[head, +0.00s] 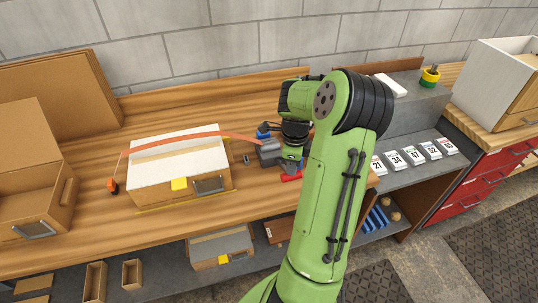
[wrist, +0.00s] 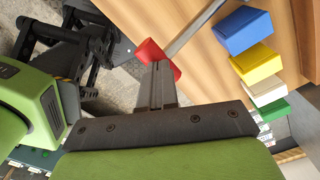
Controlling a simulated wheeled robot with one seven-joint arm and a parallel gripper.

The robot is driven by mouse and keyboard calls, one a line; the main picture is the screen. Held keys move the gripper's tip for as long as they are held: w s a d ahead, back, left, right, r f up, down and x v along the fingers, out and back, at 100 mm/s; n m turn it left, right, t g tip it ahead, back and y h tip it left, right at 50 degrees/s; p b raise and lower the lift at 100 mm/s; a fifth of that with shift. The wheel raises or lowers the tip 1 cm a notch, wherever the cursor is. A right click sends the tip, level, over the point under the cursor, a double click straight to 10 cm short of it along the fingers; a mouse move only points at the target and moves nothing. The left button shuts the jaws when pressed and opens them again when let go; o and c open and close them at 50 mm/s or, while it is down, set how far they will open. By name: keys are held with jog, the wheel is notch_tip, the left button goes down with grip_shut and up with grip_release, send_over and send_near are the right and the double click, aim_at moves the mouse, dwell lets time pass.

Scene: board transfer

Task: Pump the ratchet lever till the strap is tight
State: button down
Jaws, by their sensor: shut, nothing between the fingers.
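A box with a white top (head: 178,152) sits on the wooden bench. An orange strap (head: 205,133) runs over it in a shallow arch, from an orange-and-black fitting (head: 113,187) at the left to the dark grey ratchet (head: 268,153) at the right. The lever's red grip (head: 291,178) shows low, just right of the ratchet; a red piece, apparently this grip, shows in the wrist view (wrist: 151,52). My gripper (wrist: 156,72) is shut and empty, its tips close to the red piece; contact is unclear. In the head view my arm partly hides the gripper and lever.
Blue, yellow and green blocks (wrist: 258,63) show beside the wooden surface in the wrist view. A grey shelf with numbered cards (head: 410,155) stands right of my arm. An open cardboard box (head: 32,165) stands at the bench's left. The bench front left of the ratchet is mostly clear.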

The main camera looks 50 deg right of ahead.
aim_at(290, 177)
jog(key=shift+f+b, duration=2.05)
jog(key=shift+f, duration=0.65)
notch_tip(290, 177, up, 11)
jog(key=p, duration=0.8)
jog(key=shift+r+p, duration=0.2)
jog(key=shift+p, duration=0.2)
jog(key=shift+f, duration=0.1)
